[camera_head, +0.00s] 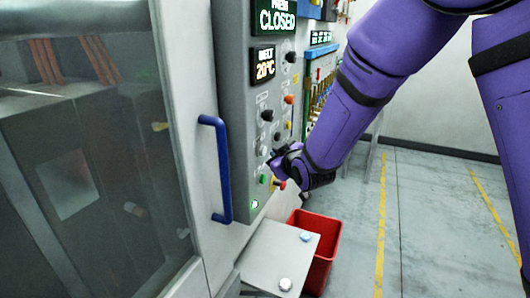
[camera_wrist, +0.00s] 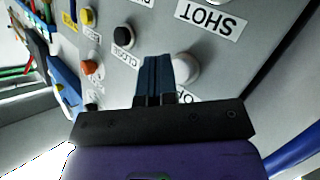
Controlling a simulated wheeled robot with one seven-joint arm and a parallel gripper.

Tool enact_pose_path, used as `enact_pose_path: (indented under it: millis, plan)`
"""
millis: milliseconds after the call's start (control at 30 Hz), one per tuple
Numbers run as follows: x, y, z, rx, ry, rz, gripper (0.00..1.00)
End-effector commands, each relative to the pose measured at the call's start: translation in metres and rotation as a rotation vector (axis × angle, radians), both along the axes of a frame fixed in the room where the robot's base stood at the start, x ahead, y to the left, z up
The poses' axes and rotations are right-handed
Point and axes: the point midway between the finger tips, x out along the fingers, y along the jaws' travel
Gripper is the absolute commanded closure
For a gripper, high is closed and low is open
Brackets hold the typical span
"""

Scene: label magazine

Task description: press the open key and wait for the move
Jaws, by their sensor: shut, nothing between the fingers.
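The white open key (camera_wrist: 187,68) is on the grey control panel in the wrist view. Its label (camera_wrist: 188,96) is partly hidden by my fingers, with only its first letters showing. My gripper (camera_wrist: 156,62) is shut and empty, its fingertips over or beside the left edge of the key. I cannot tell whether they touch it. The black close key (camera_wrist: 124,36) with its label is up and left. In the head view my gripper (camera_head: 276,162) is at the lower part of the panel, hiding the keys behind it. The green display (camera_head: 276,18) reads CLOSED.
A second display (camera_head: 263,66) reads 20°C. The wrist view also shows orange (camera_wrist: 90,68) and yellow (camera_wrist: 87,15) buttons and a SHOT label (camera_wrist: 211,18). A blue door handle (camera_head: 222,170) stands out left of the panel. A red bin (camera_head: 325,240) is on the floor below.

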Motion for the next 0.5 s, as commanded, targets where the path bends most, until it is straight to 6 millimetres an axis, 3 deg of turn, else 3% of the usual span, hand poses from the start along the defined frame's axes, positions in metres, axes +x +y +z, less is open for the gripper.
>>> enact_pose_path:
  millis: [500]
  plan:
    - [0.0023, 0.0074, 0.0002, 0.000, 0.000, 0.000, 1.00]
